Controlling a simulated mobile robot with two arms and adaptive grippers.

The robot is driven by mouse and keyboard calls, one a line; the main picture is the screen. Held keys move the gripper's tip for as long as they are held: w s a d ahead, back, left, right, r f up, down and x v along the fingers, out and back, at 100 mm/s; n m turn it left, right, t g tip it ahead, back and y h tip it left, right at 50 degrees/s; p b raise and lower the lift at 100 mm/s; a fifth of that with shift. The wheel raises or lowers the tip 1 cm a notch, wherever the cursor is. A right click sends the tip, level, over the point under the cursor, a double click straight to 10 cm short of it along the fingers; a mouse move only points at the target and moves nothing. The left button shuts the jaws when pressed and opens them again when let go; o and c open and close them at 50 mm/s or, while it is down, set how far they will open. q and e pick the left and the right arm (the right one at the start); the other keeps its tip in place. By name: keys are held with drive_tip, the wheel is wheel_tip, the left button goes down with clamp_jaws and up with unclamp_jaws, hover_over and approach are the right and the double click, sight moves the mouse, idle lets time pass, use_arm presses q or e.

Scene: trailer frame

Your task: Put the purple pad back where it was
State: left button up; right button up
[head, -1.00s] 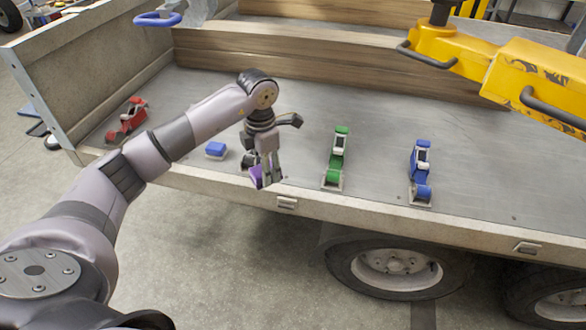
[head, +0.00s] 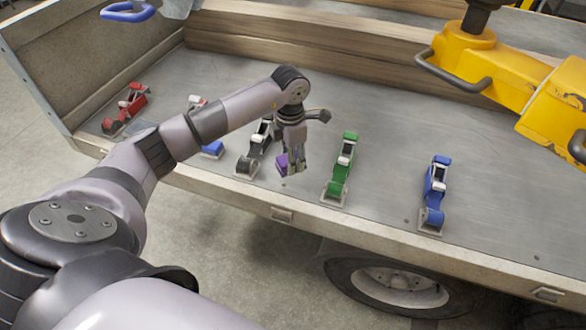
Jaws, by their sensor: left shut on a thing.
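The purple pad (head: 282,163) is small and sits between the fingers of my left gripper (head: 290,168). The gripper is shut on it and points down, over the trailer bed (head: 390,150) near its front edge. I cannot tell whether the pad touches the bed. The gripper is between a black clamp-like device (head: 249,160) on its left and a green one (head: 341,170) on its right. My right gripper is not in view.
A blue device (head: 433,195) stands further right on the bed. Wooden boards (head: 290,55) lie behind. A yellow machine arm (head: 500,75) hangs at the upper right.

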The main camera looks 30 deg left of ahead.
sight(291, 179)
use_arm(q)
drive_tip(key=shift+f, duration=0.85)
wheel_tip(291, 179, down, 3)
drive_tip(key=shift+d+f, duration=0.1)
drive_tip(key=shift+f, duration=0.2)
drive_tip(key=shift+c, duration=0.6)
drive_tip(key=o, duration=1.1)
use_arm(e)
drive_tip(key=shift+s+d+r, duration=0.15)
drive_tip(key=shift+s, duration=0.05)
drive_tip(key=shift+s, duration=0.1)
use_arm(q)
drive_tip(key=shift+w+r, duration=0.1)
drive_tip(key=shift+r, duration=0.1)
wheel_tip(291, 179, up, 12)
drive_tip(key=shift+f+b, duration=0.2)
drive_tip(key=shift+b, duration=0.1)
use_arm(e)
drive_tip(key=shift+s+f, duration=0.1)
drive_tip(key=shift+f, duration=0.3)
